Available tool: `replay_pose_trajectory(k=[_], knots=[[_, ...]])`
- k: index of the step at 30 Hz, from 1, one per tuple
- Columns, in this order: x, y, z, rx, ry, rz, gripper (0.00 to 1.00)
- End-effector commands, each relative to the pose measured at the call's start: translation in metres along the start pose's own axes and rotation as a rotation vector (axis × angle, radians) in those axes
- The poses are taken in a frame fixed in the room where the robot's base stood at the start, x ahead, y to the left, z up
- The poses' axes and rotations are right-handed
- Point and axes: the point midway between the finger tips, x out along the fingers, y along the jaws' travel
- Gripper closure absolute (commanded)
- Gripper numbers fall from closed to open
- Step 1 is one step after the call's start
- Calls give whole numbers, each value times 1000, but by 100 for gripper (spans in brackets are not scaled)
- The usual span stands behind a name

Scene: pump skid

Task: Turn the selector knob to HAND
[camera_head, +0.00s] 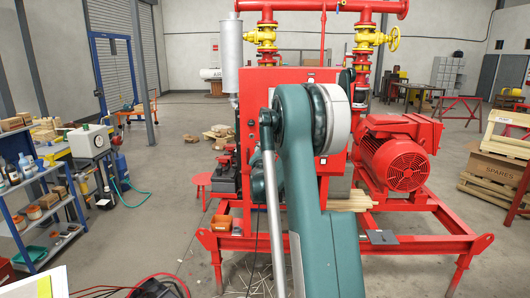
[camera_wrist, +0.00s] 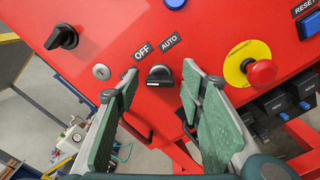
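The selector knob (camera_wrist: 160,74) is a dark, short-handled knob on the red panel in the wrist view. The labels OFF (camera_wrist: 142,50) and AUTO (camera_wrist: 169,41) sit above it; I cannot see a HAND label. My gripper (camera_wrist: 158,80) is open, with one green-padded finger on each side of the knob. Gaps show between the knob and both fingers, and I cannot tell how far the tips are from the panel. In the head view my arm covers the knob and gripper; part of the red cabinet (camera_head: 249,95) shows.
An emergency stop button (camera_wrist: 262,73) on a yellow disc is close right of the right finger. A key switch (camera_wrist: 101,71), a black rotary handle (camera_wrist: 62,37), a blue button (camera_wrist: 175,3) and a RESET label (camera_wrist: 304,7) are also on the panel. A red motor (camera_head: 398,155) stands right of the cabinet.

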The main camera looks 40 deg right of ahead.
Motion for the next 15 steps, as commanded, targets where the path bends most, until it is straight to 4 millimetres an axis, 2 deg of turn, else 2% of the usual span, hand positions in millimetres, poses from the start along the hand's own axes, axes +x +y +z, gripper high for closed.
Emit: replay_pose_trajectory(k=[8,15], knots=[[-5,0,0,0,0,0,61],[-24,0,0,0,0,0,61]])
